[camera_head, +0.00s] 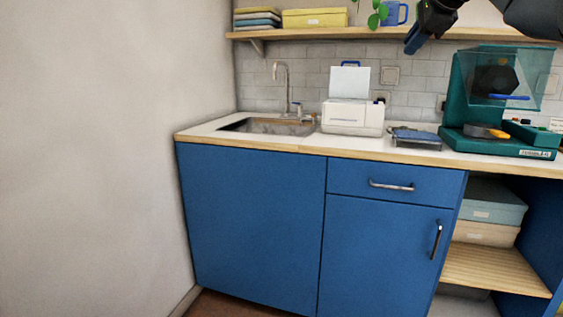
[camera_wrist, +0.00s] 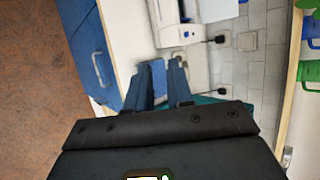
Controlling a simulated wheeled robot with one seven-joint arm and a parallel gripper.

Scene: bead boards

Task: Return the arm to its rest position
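My arm reaches in at the top right of the head view, with my dark gripper (camera_head: 413,42) in front of the wall shelf, well above the counter. In the wrist view my gripper (camera_wrist: 160,78) has its two blue fingers apart, with nothing held between them. Part of a flat blue-grey device on the counter shows behind the gap. Most of the arm lies outside the head view.
The counter holds a sink (camera_head: 268,126), a white printer (camera_head: 352,117), the flat blue-grey device (camera_head: 415,138) and a teal machine (camera_head: 495,147). The wooden shelf (camera_head: 330,33) carries boxes, a plant and a blue mug (camera_head: 394,14) near my gripper. Blue cabinets (camera_head: 250,225) stand below.

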